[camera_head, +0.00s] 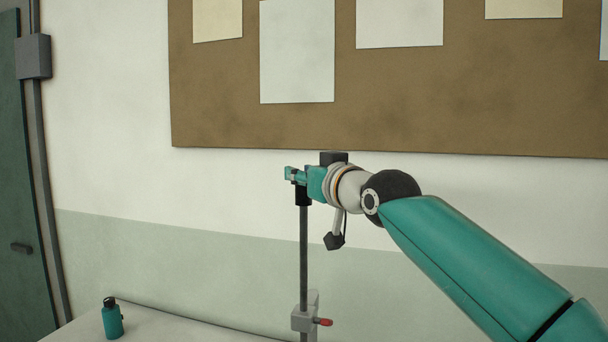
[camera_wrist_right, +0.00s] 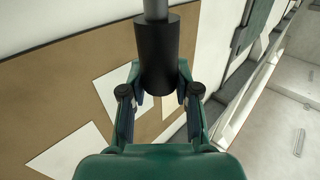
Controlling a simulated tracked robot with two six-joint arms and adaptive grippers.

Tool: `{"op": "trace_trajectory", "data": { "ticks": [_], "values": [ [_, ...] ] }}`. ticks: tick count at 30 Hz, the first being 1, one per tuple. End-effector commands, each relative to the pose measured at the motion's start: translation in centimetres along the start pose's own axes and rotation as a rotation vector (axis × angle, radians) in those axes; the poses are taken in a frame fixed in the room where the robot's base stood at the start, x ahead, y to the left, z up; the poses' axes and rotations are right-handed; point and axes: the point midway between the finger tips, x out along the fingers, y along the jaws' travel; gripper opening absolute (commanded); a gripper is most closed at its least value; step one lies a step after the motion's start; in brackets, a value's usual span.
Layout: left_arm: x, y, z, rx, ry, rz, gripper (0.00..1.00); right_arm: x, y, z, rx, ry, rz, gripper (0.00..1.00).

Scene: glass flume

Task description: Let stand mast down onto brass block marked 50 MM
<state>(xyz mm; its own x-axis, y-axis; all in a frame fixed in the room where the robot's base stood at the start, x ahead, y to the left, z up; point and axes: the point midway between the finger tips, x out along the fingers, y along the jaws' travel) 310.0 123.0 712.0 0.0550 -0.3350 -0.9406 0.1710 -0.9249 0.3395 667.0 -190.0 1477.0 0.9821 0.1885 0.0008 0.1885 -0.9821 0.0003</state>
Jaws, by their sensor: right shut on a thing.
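The stand mast (camera_head: 303,250) is a thin dark upright rod with a black grip at its top and a grey clamp (camera_head: 304,318) with a red-tipped lever low on it. My right gripper (camera_head: 296,178) is shut on the black grip at the mast's top. The right wrist view shows the black grip (camera_wrist_right: 157,60) between the two fingers, with the grey rod running out of the top of the picture. The mast's lower end is out of view. The brass block marked 50 MM is not in view. My left gripper is not in view.
A teal bottle (camera_head: 112,318) stands on a pale surface (camera_head: 170,328) at the lower left. A brown pinboard (camera_head: 230,125) with paper sheets hangs on the wall behind. A green door (camera_head: 25,200) is at the far left. The right wrist view shows a pale rail (camera_wrist_right: 262,85) at the right.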

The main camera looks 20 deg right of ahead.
Motion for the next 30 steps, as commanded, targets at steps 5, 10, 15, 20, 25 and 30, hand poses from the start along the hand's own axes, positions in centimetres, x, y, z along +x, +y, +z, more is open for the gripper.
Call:
{"op": "trace_trajectory", "data": {
  "ticks": [5, 10, 15, 20, 25, 30],
  "values": [
    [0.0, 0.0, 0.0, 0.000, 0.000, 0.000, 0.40, 0.0, 0.0, 0.0, 0.000, 0.000, 0.001, 0.00],
    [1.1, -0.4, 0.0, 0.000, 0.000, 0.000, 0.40, 0.0, 0.0, 1.2, 0.000, -0.001, 0.000, 0.00],
    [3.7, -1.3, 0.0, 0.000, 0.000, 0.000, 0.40, 0.0, 0.0, 4.3, 0.001, -0.002, 0.000, 0.00],
    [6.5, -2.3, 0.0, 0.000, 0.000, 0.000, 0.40, 0.0, 0.0, 7.7, 0.001, -0.004, 0.000, 0.00],
    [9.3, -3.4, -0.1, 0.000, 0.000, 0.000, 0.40, 0.0, 0.0, 11.1, 0.000, -0.006, 0.000, 0.00],
    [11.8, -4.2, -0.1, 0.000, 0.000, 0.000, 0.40, 0.0, 0.0, 14.0, -0.001, -0.007, 0.000, 0.00]
  ]
}}
